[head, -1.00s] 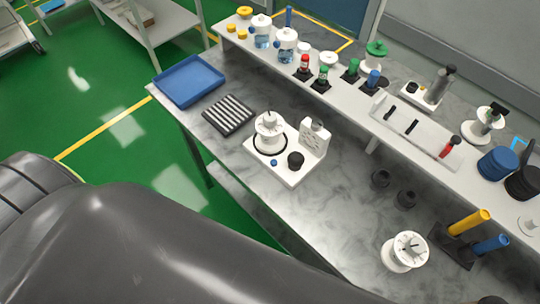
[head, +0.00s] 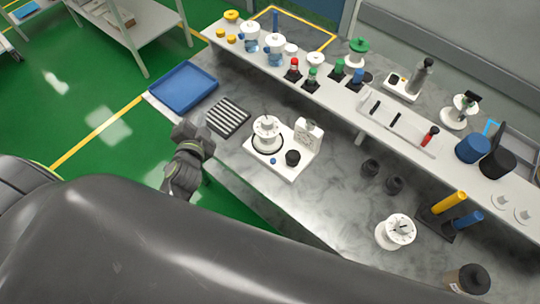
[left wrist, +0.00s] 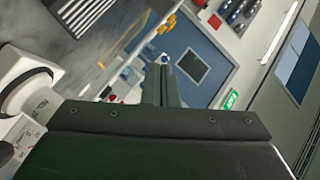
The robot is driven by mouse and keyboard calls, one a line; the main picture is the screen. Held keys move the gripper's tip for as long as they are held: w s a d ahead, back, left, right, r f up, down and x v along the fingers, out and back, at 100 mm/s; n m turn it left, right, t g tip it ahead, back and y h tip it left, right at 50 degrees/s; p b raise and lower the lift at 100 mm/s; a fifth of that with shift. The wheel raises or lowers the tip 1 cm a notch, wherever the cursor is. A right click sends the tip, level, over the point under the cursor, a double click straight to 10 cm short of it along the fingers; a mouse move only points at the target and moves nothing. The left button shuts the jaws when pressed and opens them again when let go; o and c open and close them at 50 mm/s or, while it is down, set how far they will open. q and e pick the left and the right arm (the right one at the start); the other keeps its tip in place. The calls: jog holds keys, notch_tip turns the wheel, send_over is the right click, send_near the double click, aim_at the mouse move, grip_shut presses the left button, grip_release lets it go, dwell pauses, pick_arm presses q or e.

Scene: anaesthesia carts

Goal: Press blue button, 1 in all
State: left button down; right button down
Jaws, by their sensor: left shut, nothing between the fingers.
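The blue button (head: 273,161) is a small round cap on the front of a white device base (head: 285,172). It sits in front of a white spool-like part and left of a black knob (head: 292,158). My left gripper (head: 190,148) is in the head view beside the bench's front edge, left of the device and apart from the button. In the left wrist view its fingers (left wrist: 164,82) are together with nothing between them. Part of the white device (left wrist: 27,85) shows at the left of that view; I cannot make out the button there. My right gripper is not in view.
A black-and-white striped rack (head: 228,117) and a blue tray (head: 184,86) lie left of the device. A raised shelf (head: 340,98) with bottles and tools runs behind. A white reel (head: 396,231) and black cups stand to the right. Bare bench lies between.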

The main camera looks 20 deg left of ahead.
pick_arm(q)
jog(key=w+d+r+m+t+h, duration=0.4)
jog(key=d+r+m+t, duration=0.15)
jog(key=r+m, duration=0.35)
jog(key=m+g+h+p, duration=0.2)
jog(key=m+g+h, duration=0.8)
jog(key=m+g, duration=1)
send_over(273, 161)
notch_tip(273, 161, down, 8)
jog(key=m+t, duration=0.4)
jog(key=shift+s+a+f+g+y, duration=0.1)
jog(key=shift+a+f+g+y, duration=0.2)
jog(key=shift+a+f+g, duration=0.3)
notch_tip(273, 161, down, 9)
jog(key=b, duration=0.7)
jog(key=shift+r, duration=0.15)
jog(key=shift+f+b, duration=0.4)
